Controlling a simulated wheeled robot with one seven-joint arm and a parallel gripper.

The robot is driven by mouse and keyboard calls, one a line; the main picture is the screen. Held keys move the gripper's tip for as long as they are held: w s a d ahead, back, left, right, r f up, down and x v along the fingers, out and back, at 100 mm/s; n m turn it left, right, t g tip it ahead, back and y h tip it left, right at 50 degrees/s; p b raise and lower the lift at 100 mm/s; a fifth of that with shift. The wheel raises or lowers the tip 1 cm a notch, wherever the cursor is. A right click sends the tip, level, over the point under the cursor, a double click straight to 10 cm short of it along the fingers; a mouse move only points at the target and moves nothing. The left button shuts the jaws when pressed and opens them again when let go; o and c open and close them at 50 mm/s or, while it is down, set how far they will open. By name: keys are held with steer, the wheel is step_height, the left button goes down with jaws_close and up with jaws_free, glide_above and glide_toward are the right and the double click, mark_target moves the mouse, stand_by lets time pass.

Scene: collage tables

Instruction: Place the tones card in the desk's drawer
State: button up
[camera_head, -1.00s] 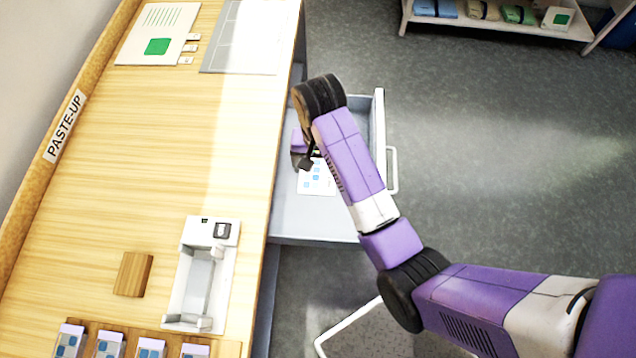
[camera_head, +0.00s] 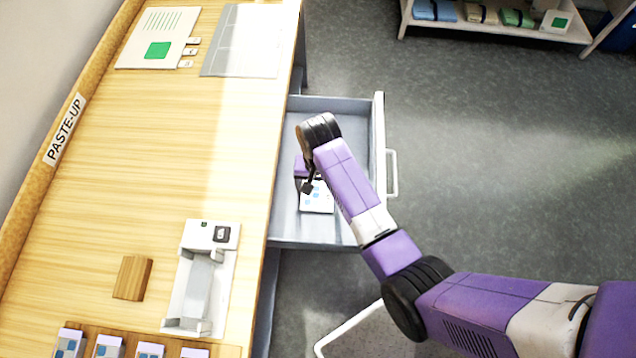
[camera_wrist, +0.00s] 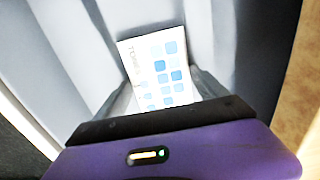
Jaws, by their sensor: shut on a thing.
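The tones card (camera_head: 318,200) is white with blue squares, and it also shows in the wrist view (camera_wrist: 158,68), where its "TONES" lettering is partly readable. My gripper (camera_head: 308,186) is shut on the card inside the outline of the open drawer (camera_head: 355,125). The fingers show on either side of the card's near end in the wrist view (camera_wrist: 165,92). The drawer is grey, pulled out from the desk's right side, with a white handle (camera_head: 392,173). My wrist hides part of the drawer. I cannot tell whether the card touches the drawer floor.
The wooden desk top (camera_head: 150,160) lies left of the drawer. It bears a white device (camera_head: 205,275), a wooden block (camera_head: 132,278), several cards in a rack (camera_head: 110,345) and a sheet with a green square (camera_head: 158,38). A shelf (camera_head: 490,28) stands at the top right. The floor between is clear.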

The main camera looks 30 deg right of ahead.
mark_target(318, 188)
steer(key=shift+f, duration=0.15)
steer(key=o, duration=1.2)
step_height(318, 188, up, 12)
steer(key=shift+r, duration=0.2)
steer(key=shift+w, duration=0.1)
